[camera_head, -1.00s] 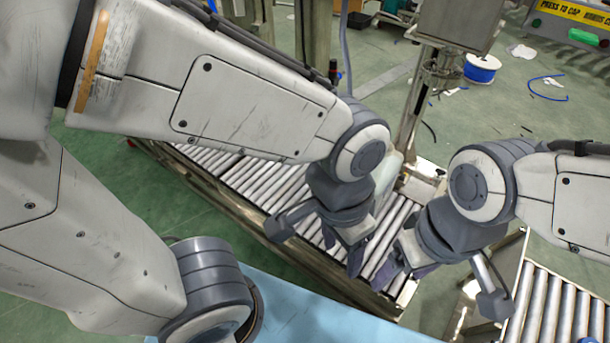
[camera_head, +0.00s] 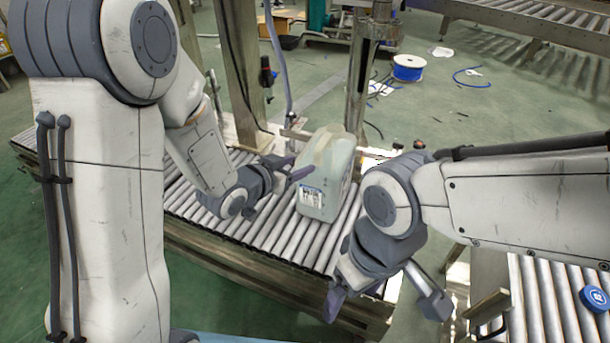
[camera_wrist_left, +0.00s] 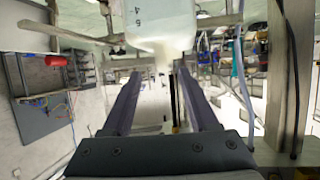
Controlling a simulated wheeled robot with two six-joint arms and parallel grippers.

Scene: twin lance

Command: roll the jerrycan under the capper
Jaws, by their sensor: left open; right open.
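The jerrycan (camera_head: 327,165) is pale greenish-white with a label on its near side. It stands on the roller conveyor (camera_head: 205,215), beside a metal post (camera_head: 360,85). My left gripper (camera_head: 285,178) is just left of the jerrycan, open. In the left wrist view the open left fingers (camera_wrist_left: 158,95) have nothing between them, and the jerrycan (camera_wrist_left: 158,22) shows at the top, ahead of them. Whether a finger touches it, I cannot tell. My right gripper (camera_head: 350,292) is open and low, at the conveyor's near right end. I cannot make out the capper head.
A second roller conveyor (camera_head: 545,300) lies at the lower right with a blue cap (camera_head: 594,298) on it. A wooden-coloured upright (camera_head: 240,70) stands behind the left arm. A blue spool (camera_head: 408,68) and loose cable lie on the green floor beyond.

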